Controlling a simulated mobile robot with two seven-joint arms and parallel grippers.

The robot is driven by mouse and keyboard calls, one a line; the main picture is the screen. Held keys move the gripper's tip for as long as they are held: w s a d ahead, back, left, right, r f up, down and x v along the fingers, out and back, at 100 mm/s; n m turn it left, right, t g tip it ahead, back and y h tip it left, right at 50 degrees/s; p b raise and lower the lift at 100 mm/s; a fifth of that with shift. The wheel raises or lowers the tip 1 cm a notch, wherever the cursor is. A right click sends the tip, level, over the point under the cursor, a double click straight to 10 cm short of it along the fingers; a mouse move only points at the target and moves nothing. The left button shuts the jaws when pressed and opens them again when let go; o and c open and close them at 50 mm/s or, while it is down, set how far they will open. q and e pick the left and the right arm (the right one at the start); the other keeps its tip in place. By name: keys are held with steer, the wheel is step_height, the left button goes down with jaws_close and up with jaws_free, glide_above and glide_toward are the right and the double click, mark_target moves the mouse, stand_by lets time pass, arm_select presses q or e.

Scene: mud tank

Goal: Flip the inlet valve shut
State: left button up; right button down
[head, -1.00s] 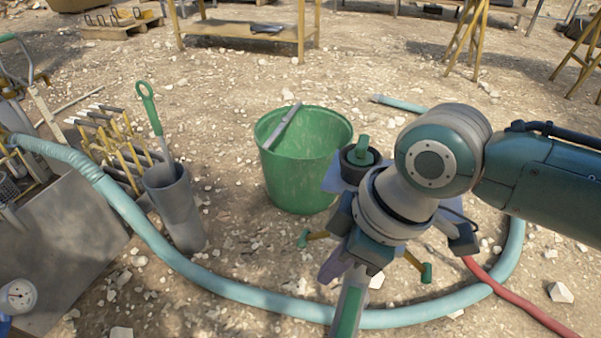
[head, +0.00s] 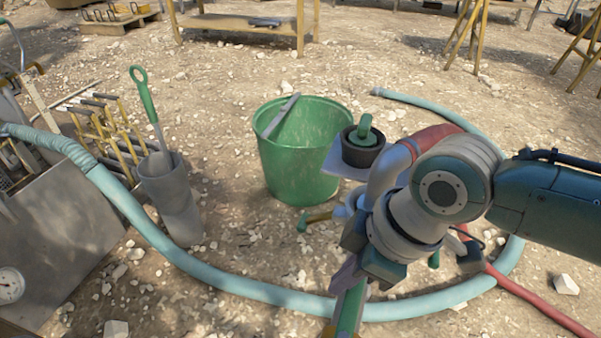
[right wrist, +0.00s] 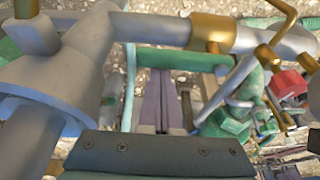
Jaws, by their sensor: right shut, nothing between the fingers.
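My right gripper (head: 346,277) is low in the middle of the head view, its purple-grey fingers shut and empty. The closed fingers also show in the right wrist view (right wrist: 163,104). A green bar, perhaps the valve's lever, lies just below the fingers in the head view (head: 350,311). A green bar crosses past the fingertips in the wrist view (right wrist: 181,58); I cannot tell whether they touch. Grey pipework (right wrist: 150,29) with a brass fitting (right wrist: 213,33) stands close by. The inlet valve cannot be clearly made out; my arm hides part of the pipework. My left gripper is out of view.
A green bucket (head: 300,165) stands behind the gripper. A dark round pot with a green handle (head: 363,150) sits on a grey plate. A pale blue hose (head: 235,289) curves across the stony ground. A grey tube (head: 172,203) holds a green-handled tool at left.

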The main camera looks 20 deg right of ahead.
steer(key=shift+r, duration=0.1)
steer(key=shift+s+d+m+p, duration=0.1)
steer(key=shift+d+m+p, duration=0.1)
steer(key=shift+m+p, duration=0.25)
